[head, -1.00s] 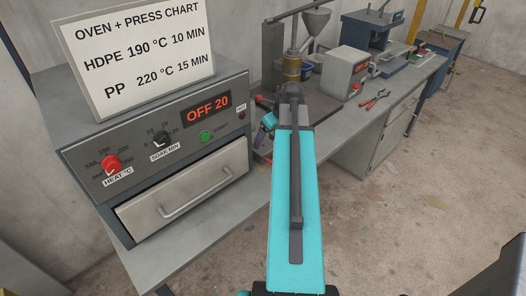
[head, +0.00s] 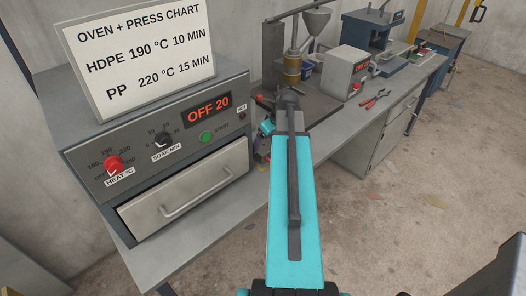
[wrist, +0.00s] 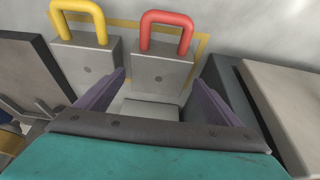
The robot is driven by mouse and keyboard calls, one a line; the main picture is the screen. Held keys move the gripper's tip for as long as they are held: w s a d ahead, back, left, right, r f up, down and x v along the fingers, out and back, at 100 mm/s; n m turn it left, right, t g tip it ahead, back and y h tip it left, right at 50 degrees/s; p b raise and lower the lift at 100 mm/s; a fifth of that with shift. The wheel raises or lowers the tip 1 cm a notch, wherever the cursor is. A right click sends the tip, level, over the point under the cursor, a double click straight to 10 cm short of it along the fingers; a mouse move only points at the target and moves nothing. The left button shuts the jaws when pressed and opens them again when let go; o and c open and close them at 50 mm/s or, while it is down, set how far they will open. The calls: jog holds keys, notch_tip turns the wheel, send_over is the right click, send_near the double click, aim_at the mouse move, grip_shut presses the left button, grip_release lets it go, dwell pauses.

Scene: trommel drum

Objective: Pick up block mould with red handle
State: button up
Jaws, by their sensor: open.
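The block mould with red handle (wrist: 162,72) is a grey block with a red loop handle on top. It stands upright near the wall in the wrist view, right of a similar mould with a yellow handle (wrist: 86,60). My gripper (wrist: 160,78) is open, its two purple fingers spread in front of the red-handled mould, one toward each side. No contact with the mould is visible. In the head view my gripper is mostly hidden behind the oven's right edge and my arm, and the moulds are not visible.
The oven (head: 180,185) stands at the left on the bench, with a chart sign (head: 138,55) on top. A grey control box (head: 347,72) and red pliers (head: 375,98) lie farther right. In the wrist view a dark plate is at left and a grey casing at right.

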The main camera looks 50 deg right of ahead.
aim_at(264, 145)
jog(key=shift+p+x, duration=0.9)
jog(key=shift+x, duration=1.45)
jog(key=shift+c, duration=0.5)
jog(key=shift+r, duration=0.1)
jog(key=c, duration=1.2)
jog(key=shift+r, duration=0.15)
jog(key=shift+r+b, duration=0.9)
jog(key=shift+r, duration=0.65)
jog(key=s+b, duration=0.1)
jog(key=s, duration=0.3)
jog(key=s+b, duration=0.1)
jog(key=s, duration=0.4)
jog(key=s+a+r+b, duration=0.1)
jog(key=s+b, duration=0.1)
jog(key=s, duration=0.2)
jog(key=shift+s, duration=0.25)
jog(key=shift+b, duration=0.7)
jog(key=shift+b, duration=0.35)
